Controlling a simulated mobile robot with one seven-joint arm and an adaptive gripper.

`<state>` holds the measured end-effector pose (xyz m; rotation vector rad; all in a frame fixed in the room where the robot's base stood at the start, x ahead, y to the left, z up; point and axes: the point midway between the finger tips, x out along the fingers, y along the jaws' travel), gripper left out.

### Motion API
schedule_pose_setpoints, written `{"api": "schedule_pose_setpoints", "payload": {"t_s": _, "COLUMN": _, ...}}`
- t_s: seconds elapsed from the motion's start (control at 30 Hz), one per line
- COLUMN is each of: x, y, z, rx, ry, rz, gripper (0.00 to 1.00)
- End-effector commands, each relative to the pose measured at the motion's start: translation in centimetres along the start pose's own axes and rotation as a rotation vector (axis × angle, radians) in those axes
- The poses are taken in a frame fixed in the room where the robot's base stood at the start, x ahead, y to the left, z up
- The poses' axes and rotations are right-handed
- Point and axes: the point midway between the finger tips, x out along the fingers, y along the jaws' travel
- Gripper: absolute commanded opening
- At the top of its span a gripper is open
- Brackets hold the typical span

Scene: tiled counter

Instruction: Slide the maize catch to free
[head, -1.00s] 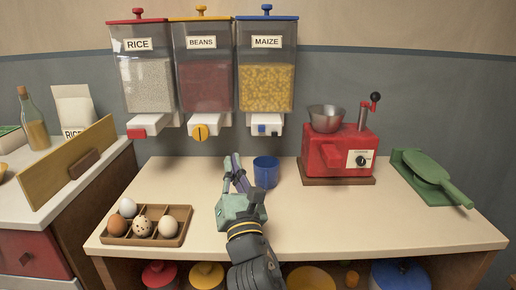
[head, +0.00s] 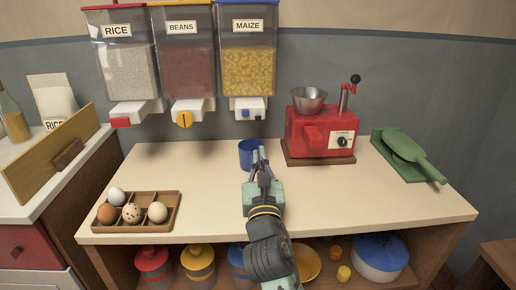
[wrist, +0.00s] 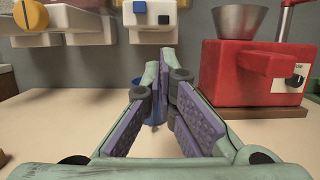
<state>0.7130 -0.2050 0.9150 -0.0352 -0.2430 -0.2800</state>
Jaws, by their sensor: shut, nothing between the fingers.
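The maize dispenser (head: 248,70) hangs on the wall with a blue lid and yellow grain inside. In the wrist view the outlet (wrist: 151,28) is cut by the top edge, with the blue catch (wrist: 140,7) at upper left. My gripper (head: 261,153) is shut and empty, below the outlet and apart from it. In the wrist view its fingertips (wrist: 166,60) meet. A blue cup (head: 247,152) stands behind the fingers, partly hidden.
Rice (head: 122,65) and beans (head: 184,60) dispensers hang to the left. A red grinder (head: 310,135) stands right of the cup, with a green press (head: 408,155) beyond. An egg tray (head: 170,205) sits at the front left. The counter's right front is clear.

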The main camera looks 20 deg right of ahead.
Motion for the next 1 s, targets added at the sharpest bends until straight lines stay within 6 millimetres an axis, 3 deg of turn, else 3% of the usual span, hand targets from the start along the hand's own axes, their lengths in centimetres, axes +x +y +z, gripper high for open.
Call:
{"api": "schedule_pose_setpoints", "payload": {"t_s": 0.2, "x": 4.3, "y": 0.2, "z": 0.6, "rx": 0.002, "ry": 0.003, "rz": 0.003, "gripper": 0.0}}
{"api": "schedule_pose_setpoints", "payload": {"t_s": 0.43, "x": 7.5, "y": 0.1, "z": 0.3, "rx": 0.001, "ry": 0.001, "rz": 0.002, "gripper": 0.0}}
{"api": "schedule_pose_setpoints", "payload": {"t_s": 1.0, "x": 8.5, "y": 0.1, "z": 0.3, "rx": -0.001, "ry": -0.001, "rz": 0.0, "gripper": 0.0}}
